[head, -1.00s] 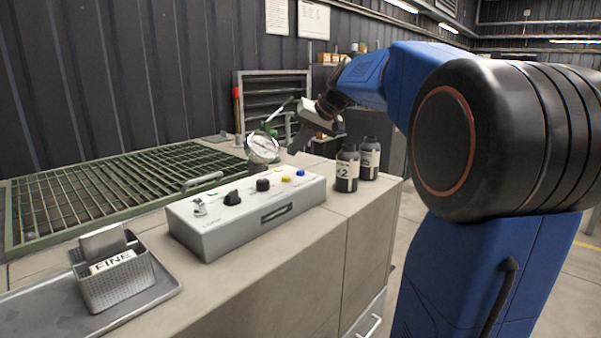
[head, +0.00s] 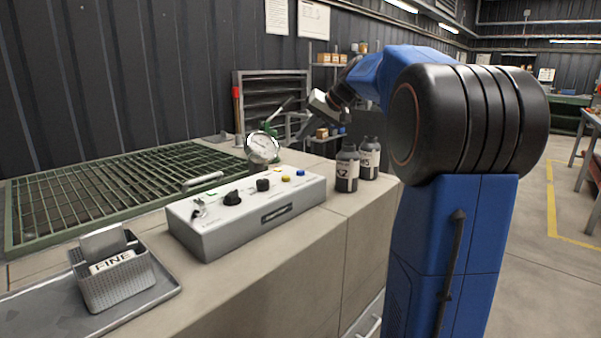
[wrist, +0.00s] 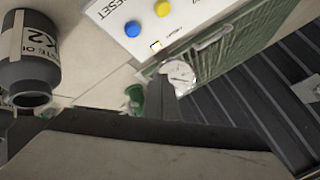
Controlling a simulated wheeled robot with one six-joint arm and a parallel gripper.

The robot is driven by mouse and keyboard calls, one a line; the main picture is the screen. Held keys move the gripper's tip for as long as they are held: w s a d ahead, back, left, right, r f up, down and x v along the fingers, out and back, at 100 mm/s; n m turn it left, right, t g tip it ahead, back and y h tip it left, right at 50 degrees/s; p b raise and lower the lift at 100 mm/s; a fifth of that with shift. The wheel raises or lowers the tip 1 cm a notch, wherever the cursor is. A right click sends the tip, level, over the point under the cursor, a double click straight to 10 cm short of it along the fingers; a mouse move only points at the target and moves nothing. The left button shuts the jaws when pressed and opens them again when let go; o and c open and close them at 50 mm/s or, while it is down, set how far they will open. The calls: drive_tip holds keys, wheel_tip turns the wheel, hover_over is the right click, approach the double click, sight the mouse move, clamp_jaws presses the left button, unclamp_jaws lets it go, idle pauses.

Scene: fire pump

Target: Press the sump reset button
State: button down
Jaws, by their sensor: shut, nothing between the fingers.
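A white control box (head: 245,218) sits on the counter. On its top are a blue button (head: 300,173), a yellow button (head: 286,178) and dark knobs (head: 232,198). In the wrist view the blue button (wrist: 132,26) is beside the printed word "RESET", and the yellow button (wrist: 162,8) is next to it. My gripper (head: 303,134) is shut and empty, above and beyond the box's right end, apart from the buttons. In the wrist view its dark fingers (wrist: 160,98) point up toward the gauge.
Two dark labelled bottles (head: 347,168) stand right of the box. A pressure gauge (head: 262,147) stands behind it, near a green grating (head: 110,190). A grey basket (head: 113,278) marked "FINE" sits on a tray at front left. The space above the box is clear.

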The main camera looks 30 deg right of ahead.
drive_tip(key=shift+f, duration=4.2)
drive_tip(key=shift+f, duration=0.95)
drive_tip(key=shift+r, duration=0.95)
drive_tip(key=shift+r, duration=0.15)
drive_tip(key=shift+r, duration=2.35)
drive_tip(key=shift+a, duration=0.1)
